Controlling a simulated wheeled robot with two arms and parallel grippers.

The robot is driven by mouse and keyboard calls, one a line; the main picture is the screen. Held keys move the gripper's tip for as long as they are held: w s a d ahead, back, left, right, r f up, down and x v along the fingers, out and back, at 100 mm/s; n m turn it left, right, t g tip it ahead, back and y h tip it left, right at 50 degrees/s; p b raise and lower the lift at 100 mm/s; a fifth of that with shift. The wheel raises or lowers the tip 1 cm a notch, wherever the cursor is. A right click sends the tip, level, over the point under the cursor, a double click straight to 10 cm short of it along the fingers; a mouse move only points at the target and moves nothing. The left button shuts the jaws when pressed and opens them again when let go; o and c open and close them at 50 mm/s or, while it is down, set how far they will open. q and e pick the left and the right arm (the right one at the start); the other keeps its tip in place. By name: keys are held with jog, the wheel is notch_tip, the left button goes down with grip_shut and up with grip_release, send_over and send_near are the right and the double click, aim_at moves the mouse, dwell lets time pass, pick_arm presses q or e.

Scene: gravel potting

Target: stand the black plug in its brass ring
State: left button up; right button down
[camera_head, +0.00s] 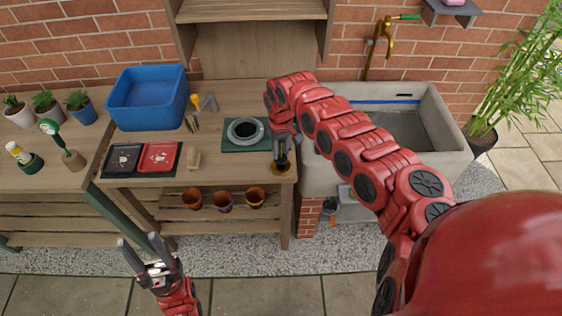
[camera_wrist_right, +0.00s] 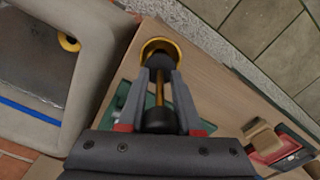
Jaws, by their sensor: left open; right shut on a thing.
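The brass ring (camera_head: 288,170) lies on the bench near its right front corner, and it also shows in the right wrist view (camera_wrist_right: 151,44). My right gripper (camera_head: 281,157) points down over the ring and is shut on the black plug. In the right wrist view the plug (camera_wrist_right: 159,62) is dark, with a brass stem and a black knob, between the fingers (camera_wrist_right: 160,72). Its lower end overlaps the ring; I cannot tell whether it is seated or just above. My left gripper (camera_head: 139,240) is open and empty, low in front of the bench.
A green mat (camera_head: 229,145) with a round grey dish (camera_head: 232,136) lies left of the ring. A wooden block (camera_head: 194,160), red tray (camera_head: 158,157) and blue bin (camera_head: 147,100) are further left. The concrete sink (camera_head: 318,170) stands close on the right. Terracotta pots (camera_head: 255,197) sit on the shelf below.

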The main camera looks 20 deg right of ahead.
aim_at(281, 158)
notch_tip(281, 158, down, 4)
jog(key=b, duration=0.2)
jog(key=shift+r+b, duration=0.2)
jog(key=shift+b, duration=0.1)
jog(key=shift+r, duration=0.2)
jog(key=c, duration=0.6)
grip_release()
jog(key=shift+f, duration=0.1)
jog(key=shift+r, duration=0.5)
notch_tip(281, 158, up, 11)
jog(key=b, duration=0.3)
jog(key=shift+f, duration=0.2)
jog(key=shift+s+r, duration=0.1)
jog(key=shift+r, duration=0.2)
